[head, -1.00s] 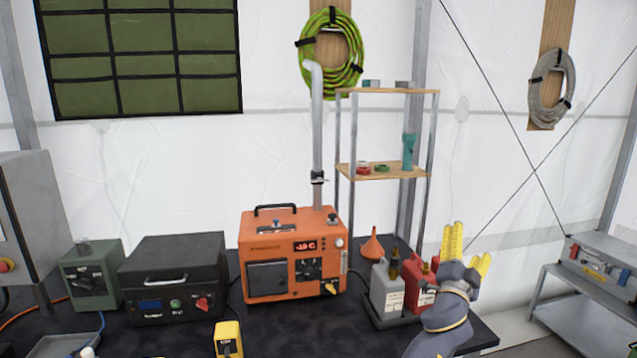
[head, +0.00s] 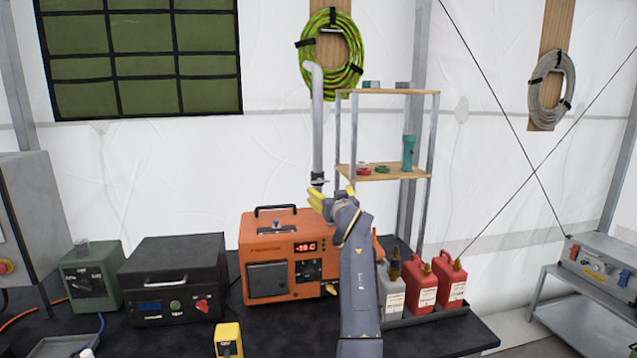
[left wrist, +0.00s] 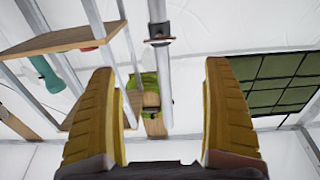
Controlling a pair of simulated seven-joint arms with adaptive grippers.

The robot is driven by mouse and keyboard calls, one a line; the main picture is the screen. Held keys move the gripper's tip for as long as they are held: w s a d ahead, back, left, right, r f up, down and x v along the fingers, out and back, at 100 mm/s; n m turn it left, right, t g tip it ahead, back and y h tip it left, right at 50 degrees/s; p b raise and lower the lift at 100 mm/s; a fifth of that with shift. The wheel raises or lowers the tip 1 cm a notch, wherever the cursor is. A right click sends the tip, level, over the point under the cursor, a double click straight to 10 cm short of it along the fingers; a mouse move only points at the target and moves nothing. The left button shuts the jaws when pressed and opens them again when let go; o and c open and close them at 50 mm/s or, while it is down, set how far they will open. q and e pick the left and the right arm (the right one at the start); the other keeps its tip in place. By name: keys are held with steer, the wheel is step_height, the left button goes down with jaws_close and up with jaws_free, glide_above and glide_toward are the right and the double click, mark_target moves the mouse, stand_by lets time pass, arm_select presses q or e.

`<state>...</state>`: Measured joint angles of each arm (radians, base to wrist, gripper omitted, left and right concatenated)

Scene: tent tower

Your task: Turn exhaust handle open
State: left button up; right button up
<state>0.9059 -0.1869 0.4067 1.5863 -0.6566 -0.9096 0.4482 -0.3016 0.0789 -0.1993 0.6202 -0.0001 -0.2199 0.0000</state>
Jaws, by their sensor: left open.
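The grey exhaust pipe (head: 317,130) rises behind the orange heater box (head: 262,240) and bends at its top. A dark collar with a small handle (head: 318,182) sits low on the pipe, just above my left gripper (head: 322,203). In the left wrist view the collar and handle (left wrist: 159,40) show on the pipe (left wrist: 164,85), ahead of and between my fingers. My left gripper (left wrist: 165,115) is open, with nothing between its yellow fingers. It appears apart from the handle. My left arm hides the heater's right side. My right gripper is not in view.
Red canisters (head: 451,281) and a grey canister (head: 391,297) stand right of my arm. A shelf rack (head: 385,174) with a teal torch (head: 409,152) stands close right of the pipe. A black box (head: 172,275) is left of the heater. Space left of the pipe is clear.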

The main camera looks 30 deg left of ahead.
mark_target(320, 180)
arm_select(q)
steer(key=x, duration=1.4)
steer(key=shift+w+a, duration=0.2)
jaws_close()
stand_by(0.5)
